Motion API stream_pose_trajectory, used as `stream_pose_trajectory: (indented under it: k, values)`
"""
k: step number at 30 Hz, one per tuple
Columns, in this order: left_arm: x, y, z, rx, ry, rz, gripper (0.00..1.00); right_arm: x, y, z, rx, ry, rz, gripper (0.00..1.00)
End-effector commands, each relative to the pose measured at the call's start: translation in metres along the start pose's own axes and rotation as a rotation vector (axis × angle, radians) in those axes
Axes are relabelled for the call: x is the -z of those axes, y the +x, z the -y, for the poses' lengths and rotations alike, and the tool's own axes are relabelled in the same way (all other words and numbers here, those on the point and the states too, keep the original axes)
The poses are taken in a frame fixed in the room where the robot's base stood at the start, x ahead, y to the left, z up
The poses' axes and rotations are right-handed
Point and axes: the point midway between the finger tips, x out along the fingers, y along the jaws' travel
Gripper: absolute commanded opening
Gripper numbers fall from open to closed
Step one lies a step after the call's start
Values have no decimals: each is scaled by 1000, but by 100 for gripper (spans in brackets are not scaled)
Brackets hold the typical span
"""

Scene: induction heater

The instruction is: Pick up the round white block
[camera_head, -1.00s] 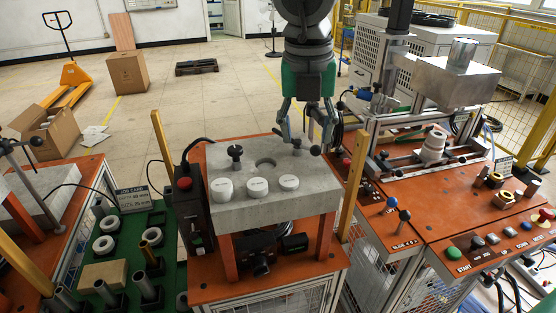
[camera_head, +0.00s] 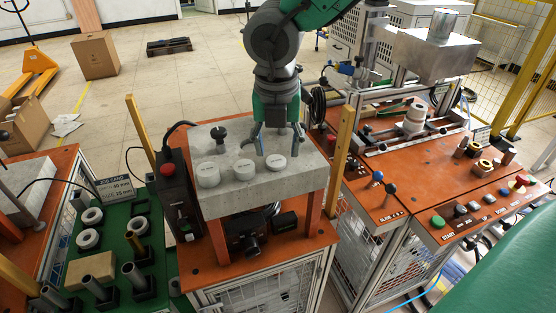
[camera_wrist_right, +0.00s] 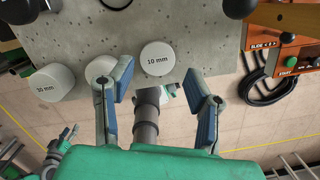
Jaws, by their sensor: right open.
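Three round white blocks stand in a row on a grey slab (camera_head: 290,178): a left block (camera_head: 207,175), a middle block (camera_head: 244,170) and a right block (camera_head: 275,163). The middle block (camera_wrist_right: 98,68) is partly covered by a finger. My right gripper (camera_head: 280,142) is open and points down close to the right block. In the wrist view its spread fingers (camera_wrist_right: 163,90) lie either side of the right block's line; contact cannot be told.
A black knob (camera_head: 218,134) stands on the slab. Yellow posts (camera_head: 340,155) flank it, and a control box with a red button (camera_head: 168,170) is on its left. A console with lever knobs (camera_head: 390,188) and a press fixture (camera_head: 440,50) stand to the right.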

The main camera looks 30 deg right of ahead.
Motion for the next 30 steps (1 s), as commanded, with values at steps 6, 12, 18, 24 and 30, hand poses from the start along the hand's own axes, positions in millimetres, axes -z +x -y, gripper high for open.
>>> stream_pose_trajectory:
  k: [6, 12, 18, 24, 30]
  values:
    - [0, -1, 0, 1, -1, 0, 42, -3, 30, 2, 1, 0, -4, 45]
    - [0, -1, 0, 0, -1, 0, 42, -4, 32, 4, -6, 1, -4, 45]
    - [0, -1, 0, 0, 0, 0, 42, -3, 32, 3, -4, 1, -4, 6]
    - [0, -1, 0, 0, 0, 0, 42, -3, 32, 1, 0, 0, -3, 6]
    - [0, -1, 0, 0, -1, 0, 42, -4, 21, 0, -4, 1, -2, 6]
